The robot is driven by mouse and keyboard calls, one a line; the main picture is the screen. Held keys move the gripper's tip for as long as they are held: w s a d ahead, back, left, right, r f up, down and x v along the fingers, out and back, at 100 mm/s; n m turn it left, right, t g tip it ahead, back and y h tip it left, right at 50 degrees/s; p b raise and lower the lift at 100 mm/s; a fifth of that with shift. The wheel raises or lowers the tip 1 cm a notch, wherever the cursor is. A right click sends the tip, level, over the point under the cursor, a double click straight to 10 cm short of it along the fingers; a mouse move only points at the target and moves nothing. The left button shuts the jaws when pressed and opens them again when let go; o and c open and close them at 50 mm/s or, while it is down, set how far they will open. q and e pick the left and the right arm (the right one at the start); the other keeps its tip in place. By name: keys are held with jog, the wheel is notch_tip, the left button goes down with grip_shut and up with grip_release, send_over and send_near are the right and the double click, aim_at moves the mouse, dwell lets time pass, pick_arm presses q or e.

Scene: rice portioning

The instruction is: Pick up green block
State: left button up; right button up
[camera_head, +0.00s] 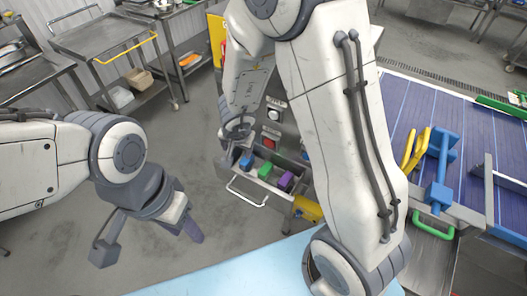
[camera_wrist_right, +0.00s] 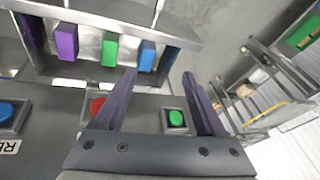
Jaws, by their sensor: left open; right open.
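The green block (camera_head: 265,170) stands in an open grey drawer (camera_head: 265,189), between a blue block (camera_head: 246,161) and a purple block (camera_head: 286,180). In the right wrist view the green block (camera_wrist_right: 109,49) shows beyond and left of my fingers, with the blue block (camera_wrist_right: 147,56) on its right and the purple block (camera_wrist_right: 66,41) on its left. My right gripper (camera_wrist_right: 160,82) is open and empty, above the drawer area and apart from the blocks. My left gripper (camera_head: 148,243) is open and empty over the floor at left, far from the drawer.
A panel behind the drawer carries a red button (camera_wrist_right: 97,107), a green button (camera_wrist_right: 176,119) and a blue button (camera_wrist_right: 8,111). A blue table edge (camera_head: 240,270) lies in front. A metal cart (camera_head: 102,38) stands at back left. At right are yellow and blue tools (camera_head: 437,170).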

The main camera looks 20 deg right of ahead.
jog(key=s+d+f+m+g+h+p, duration=0.1)
jog(key=s+d+m+g+h+p, duration=0.15)
jog(key=d, duration=0.35)
jog(key=b, duration=0.4)
send_over(265, 169)
jog(key=s+a, duration=0.1)
jog(key=f, duration=0.4)
jog(key=shift+s+a+f, duration=0.15)
jog(key=shift+s, duration=0.05)
jog(key=b+x, duration=0.3)
jog(key=x, duration=0.3)
jog(key=shift+w+f+b, duration=0.15)
jog(key=shift+w+b, duration=0.05)
jog(key=shift+b, duration=0.15)
pick_arm(q)
notch_tip(265, 169, down, 4)
jog(key=shift+r, duration=0.25)
pick_arm(e)
jog(key=shift+a, duration=0.1)
grip_shut()
